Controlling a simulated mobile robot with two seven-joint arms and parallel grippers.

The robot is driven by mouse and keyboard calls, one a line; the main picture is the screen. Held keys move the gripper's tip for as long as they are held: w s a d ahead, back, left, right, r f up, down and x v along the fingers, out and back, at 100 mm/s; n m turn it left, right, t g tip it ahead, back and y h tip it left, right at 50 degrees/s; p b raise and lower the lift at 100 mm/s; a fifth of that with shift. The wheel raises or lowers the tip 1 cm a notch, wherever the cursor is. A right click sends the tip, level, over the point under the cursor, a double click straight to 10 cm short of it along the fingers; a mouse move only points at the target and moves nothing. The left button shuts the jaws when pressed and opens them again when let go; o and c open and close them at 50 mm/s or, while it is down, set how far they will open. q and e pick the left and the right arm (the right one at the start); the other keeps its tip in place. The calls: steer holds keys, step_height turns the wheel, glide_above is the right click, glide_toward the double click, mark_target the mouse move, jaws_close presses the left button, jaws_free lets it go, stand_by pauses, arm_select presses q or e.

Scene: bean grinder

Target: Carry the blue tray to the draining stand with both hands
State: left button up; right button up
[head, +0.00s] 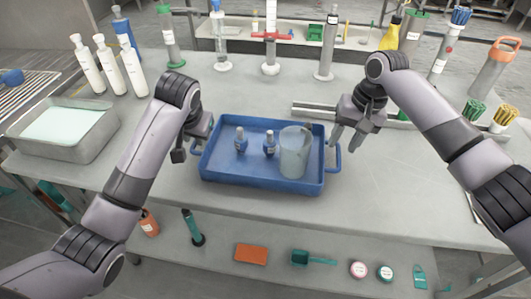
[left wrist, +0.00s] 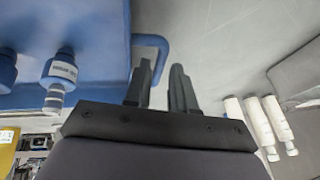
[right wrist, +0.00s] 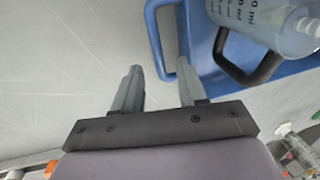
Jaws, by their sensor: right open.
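The blue tray (head: 262,183) lies flat on the grey table, with a loop handle at each short side. It carries two small blue bottles with pale tops (head: 240,141) (head: 269,144) and a translucent graduated beaker (head: 295,152). My left gripper (head: 199,140) is at the left handle. In the left wrist view its fingers (left wrist: 161,75) are close together beside the handle bar (left wrist: 163,52); whether they grip it is unclear. My right gripper (head: 347,137) is open at the right handle (head: 338,157). In the right wrist view the handle bar (right wrist: 153,32) lies ahead, between the fingertips (right wrist: 160,72).
A metal basin (head: 65,130) and white bottles (head: 108,63) stand at the left. A metal rail (head: 330,110) lies behind the tray. Tall cylinders and brushes (head: 450,42) line the back and right. The table in front of the tray is clear.

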arm_select(q)
steer(key=shift+x, duration=1.15)
arm_select(e)
steer(key=shift+a+f, duration=0.25)
steer(key=shift+f, duration=0.9)
arm_select(q)
jaws_close()
arm_select(e)
steer(key=c, duration=0.7)
jaws_close()
arm_select(q)
steer(key=shift+r, duration=0.1)
